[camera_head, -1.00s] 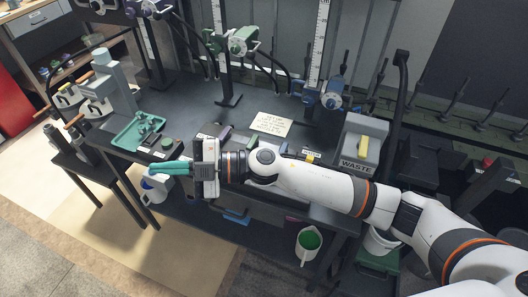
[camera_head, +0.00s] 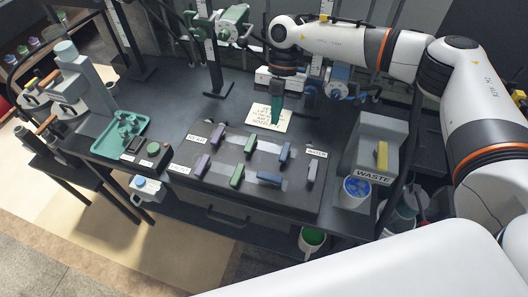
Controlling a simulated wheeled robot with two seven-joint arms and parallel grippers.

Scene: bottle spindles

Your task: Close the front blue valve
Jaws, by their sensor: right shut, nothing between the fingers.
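The front blue valve (camera_head: 269,178) is a small blue bar handle on the black valve panel (camera_head: 222,188). Its handle lies nearly left to right, unlike the slanting bars around it. The rear blue valve (camera_head: 284,152) is behind it. My right gripper (camera_head: 276,122) comes in from above, behind the panel. Its teal fingers point down over the paper note and are shut with nothing between them. It is apart from the front blue valve, which is fully visible. My left gripper is out of view.
Beside it are a front green valve (camera_head: 237,176), front purple valve (camera_head: 202,164), rear green valve (camera_head: 250,142), rear purple valve (camera_head: 217,138) and grey handle (camera_head: 311,171). A note (camera_head: 262,113) lies behind. The waste box (camera_head: 365,150) stands right, a teal tray (camera_head: 104,149) left.

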